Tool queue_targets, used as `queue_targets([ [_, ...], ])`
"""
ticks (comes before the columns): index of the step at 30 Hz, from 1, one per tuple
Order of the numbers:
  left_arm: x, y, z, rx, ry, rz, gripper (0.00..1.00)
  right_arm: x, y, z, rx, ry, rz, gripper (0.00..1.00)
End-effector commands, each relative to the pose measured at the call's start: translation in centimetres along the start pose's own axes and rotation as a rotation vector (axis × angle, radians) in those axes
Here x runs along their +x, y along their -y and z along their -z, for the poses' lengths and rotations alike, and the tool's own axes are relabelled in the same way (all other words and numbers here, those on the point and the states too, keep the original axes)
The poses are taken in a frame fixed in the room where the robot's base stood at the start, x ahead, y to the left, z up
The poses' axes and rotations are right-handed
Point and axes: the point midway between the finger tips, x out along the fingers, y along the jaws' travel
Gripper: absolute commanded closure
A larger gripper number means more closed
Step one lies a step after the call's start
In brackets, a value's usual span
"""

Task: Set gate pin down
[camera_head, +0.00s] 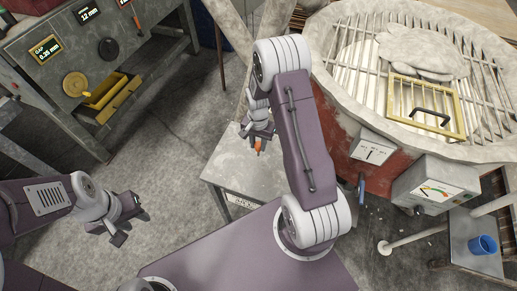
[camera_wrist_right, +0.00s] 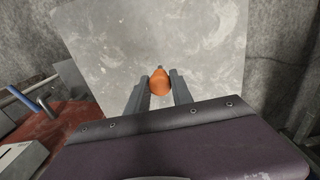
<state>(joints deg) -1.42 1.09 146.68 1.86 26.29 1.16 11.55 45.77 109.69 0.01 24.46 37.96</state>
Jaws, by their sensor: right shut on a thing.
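The gate pin, seen as an orange piece (camera_head: 259,147), is between the fingers of my right gripper (camera_head: 258,135). In the right wrist view its rounded orange end (camera_wrist_right: 160,82) sits between the two dark fingers of that gripper (camera_wrist_right: 160,92), which is shut on it. The rest of the pin is hidden. Behind it is the grey top of a small table (camera_head: 232,172), also in the wrist view (camera_wrist_right: 105,45). I cannot tell whether the pin touches that top. My left gripper (camera_head: 127,219) is open and empty over the floor at lower left.
A round pale vat with bars (camera_head: 345,85) and a yellow-framed grate (camera_head: 393,98) stands at right.

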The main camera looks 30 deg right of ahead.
Motion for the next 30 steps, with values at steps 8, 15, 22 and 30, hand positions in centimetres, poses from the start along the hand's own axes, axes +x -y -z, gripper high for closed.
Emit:
queue_targets([
  [8,-0.7,0.0,0.1,0.000,0.000,0.000,0.64,3.8,-0.1,-0.1,-0.001,0.002,-0.002,1.00],
  [15,-0.5,0.0,0.1,0.000,0.000,0.000,0.64,4.0,-0.1,0.0,-0.001,0.001,-0.001,1.00],
  [22,-0.3,0.0,0.0,0.000,0.000,0.000,0.64,4.2,-0.1,0.0,-0.001,0.001,-0.001,0.51],
  [30,-0.4,0.0,0.0,0.000,0.000,0.000,0.64,4.1,-0.1,0.0,-0.001,0.001,-0.001,0.51],
])
